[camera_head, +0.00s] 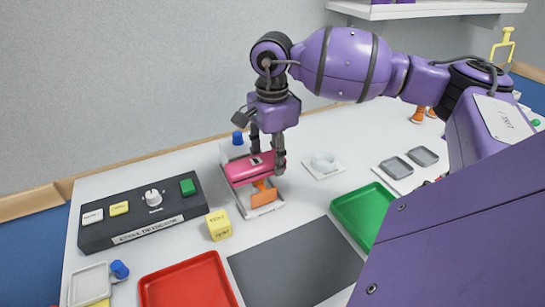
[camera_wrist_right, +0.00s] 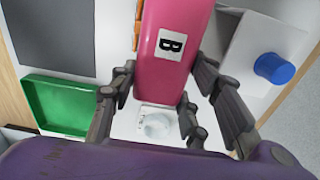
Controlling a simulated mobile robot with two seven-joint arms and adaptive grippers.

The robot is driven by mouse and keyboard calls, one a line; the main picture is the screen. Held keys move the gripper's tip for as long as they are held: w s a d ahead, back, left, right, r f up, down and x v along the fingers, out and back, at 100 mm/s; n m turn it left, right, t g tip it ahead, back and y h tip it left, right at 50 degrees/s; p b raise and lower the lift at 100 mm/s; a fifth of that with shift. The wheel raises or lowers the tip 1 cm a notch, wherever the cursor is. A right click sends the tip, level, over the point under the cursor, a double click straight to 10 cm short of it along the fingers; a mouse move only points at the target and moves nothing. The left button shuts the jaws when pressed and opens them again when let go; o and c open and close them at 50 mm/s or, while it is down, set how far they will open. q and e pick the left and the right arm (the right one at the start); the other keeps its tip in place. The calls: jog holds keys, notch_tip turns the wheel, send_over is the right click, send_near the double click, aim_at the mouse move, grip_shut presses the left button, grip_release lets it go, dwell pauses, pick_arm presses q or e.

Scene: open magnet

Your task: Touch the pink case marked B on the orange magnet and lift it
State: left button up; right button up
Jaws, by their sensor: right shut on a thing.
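The pink case (camera_head: 247,169) is held by my right gripper (camera_head: 266,160) over a white stand at the middle back of the table. In the right wrist view the pink case (camera_wrist_right: 174,50) shows a white label with a black B, and the gripper fingers close on its two sides. The orange magnet (camera_head: 263,193) stands on the white stand just below and beside the case. I cannot tell whether the case touches it. A thin strip of orange (camera_wrist_right: 137,20) shows at the case's edge in the wrist view. My left gripper is not in view.
A dark control box (camera_head: 140,213) with a knob and buttons stands at left. A yellow cube (camera_head: 218,225), a red tray (camera_head: 187,283) and a dark mat (camera_head: 295,265) are in front. A green tray (camera_head: 361,214) and a white holder (camera_head: 323,165) are to the right.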

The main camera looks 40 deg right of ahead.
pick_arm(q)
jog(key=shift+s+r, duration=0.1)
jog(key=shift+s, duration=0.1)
pick_arm(e)
jog(key=shift+r, duration=0.4)
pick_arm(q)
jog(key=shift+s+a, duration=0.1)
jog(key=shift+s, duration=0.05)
pick_arm(e)
jog(key=shift+r, duration=0.1)
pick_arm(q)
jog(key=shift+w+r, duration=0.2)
pick_arm(e)
jog(key=shift+r, duration=0.25)
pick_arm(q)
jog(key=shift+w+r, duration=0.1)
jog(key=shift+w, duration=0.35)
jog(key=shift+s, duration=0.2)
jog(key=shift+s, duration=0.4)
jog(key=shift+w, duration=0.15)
